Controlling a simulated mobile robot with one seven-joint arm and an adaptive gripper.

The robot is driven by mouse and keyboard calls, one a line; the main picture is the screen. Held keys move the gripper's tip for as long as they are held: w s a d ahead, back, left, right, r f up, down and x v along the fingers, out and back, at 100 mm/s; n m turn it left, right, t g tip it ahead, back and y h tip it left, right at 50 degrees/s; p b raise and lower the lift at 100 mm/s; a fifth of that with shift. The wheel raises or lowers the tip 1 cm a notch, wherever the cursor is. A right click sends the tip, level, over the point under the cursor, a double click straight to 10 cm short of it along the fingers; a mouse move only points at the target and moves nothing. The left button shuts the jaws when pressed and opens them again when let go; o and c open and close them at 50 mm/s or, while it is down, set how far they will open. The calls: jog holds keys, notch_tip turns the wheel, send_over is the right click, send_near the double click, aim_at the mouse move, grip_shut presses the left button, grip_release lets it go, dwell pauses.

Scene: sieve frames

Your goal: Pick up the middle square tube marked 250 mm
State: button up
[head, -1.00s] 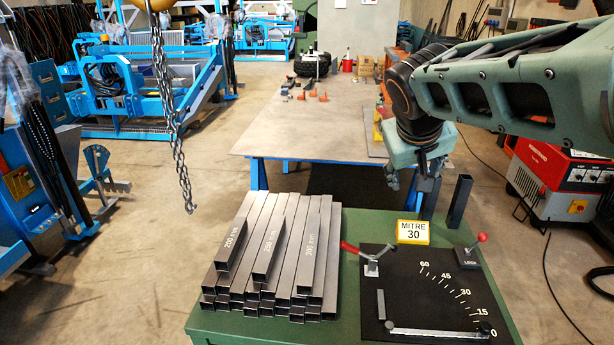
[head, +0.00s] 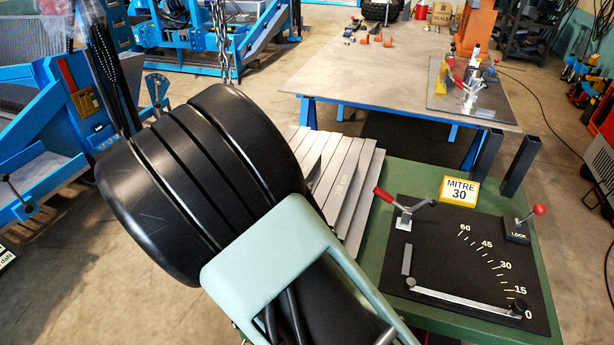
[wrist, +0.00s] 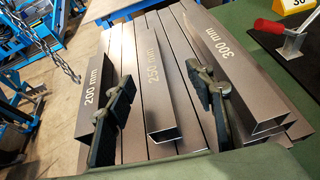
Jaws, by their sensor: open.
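The middle square tube marked 250 mm (wrist: 165,100) lies on top of a stack of grey steel tubes in the wrist view, its open end towards the bottom. The tube marked 200 mm (wrist: 93,98) lies to its left and the tube marked 300 mm (wrist: 238,75) to its right. My gripper (wrist: 163,92) is open and empty, with one dark finger pad on each side of the 250 mm tube, apart from it. How far down the fingers reach is hard to tell. In the head view my arm hides the gripper and much of the stack (head: 350,190).
The stack rests on a green bench (head: 400,180). To its right are a black mitre plate (head: 450,260) with a red-handled clamp (head: 400,205), a yellow MITRE 30 sign (head: 459,191) and upright posts (head: 520,163). A chain (head: 224,50) hangs behind my arm.

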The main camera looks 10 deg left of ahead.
jog(key=shift+s+a+f+n, duration=0.15)
jog(key=shift+a+f+n, duration=0.2)
jog(key=shift+f, duration=0.1)
jog(key=shift+y, duration=0.3)
jog(key=x, duration=0.5)
jog(key=shift+a+r+p+x, duration=0.1)
jog(key=shift+a+p+x, duration=0.1)
jog(key=shift+x, duration=1.2)
jog(key=shift+a+r+p+x, duration=0.1)
jog(key=shift+a+p+x, duration=0.1)
jog(key=shift+x, duration=1.25)
jog(key=shift+c, duration=0.2)
grip_shut()
jog(key=shift+r, duration=0.15)
